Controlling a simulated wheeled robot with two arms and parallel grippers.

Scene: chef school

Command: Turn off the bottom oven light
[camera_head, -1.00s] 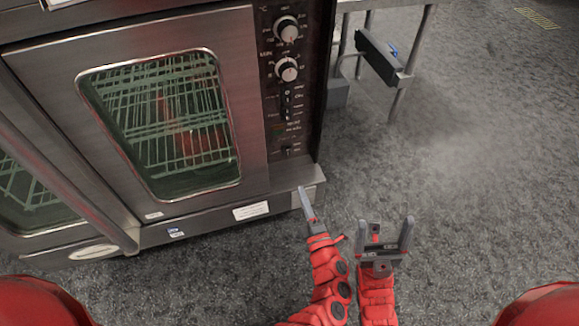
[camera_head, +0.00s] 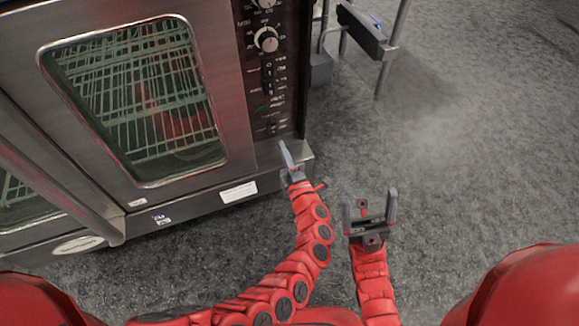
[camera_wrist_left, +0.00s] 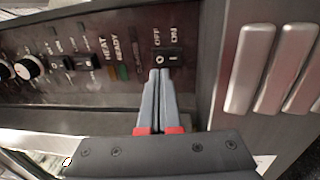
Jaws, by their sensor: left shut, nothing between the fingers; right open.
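The bottom oven (camera_head: 235,90) stands at the left in the head view, with a glass door and a dark control panel (camera_head: 270,85) on its right side. In the left wrist view a black rocker switch (camera_wrist_left: 168,58) marked OFF and ON sits on the panel (camera_wrist_left: 120,25). My left gripper (camera_head: 284,152) is shut and empty, at the lower end of the panel. In the left wrist view its fingertips (camera_wrist_left: 160,73) are just below the switch, close to it; I cannot tell whether they touch. My right gripper (camera_head: 368,208) is open and empty above the floor, right of the left one.
Knobs (camera_head: 266,39) and other switches (camera_head: 268,70) sit higher on the panel. A metal ledge (camera_head: 238,192) runs along the oven's base. A metal stand's leg (camera_head: 393,50) is at the upper right. The grey floor (camera_head: 480,150) is open at the right.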

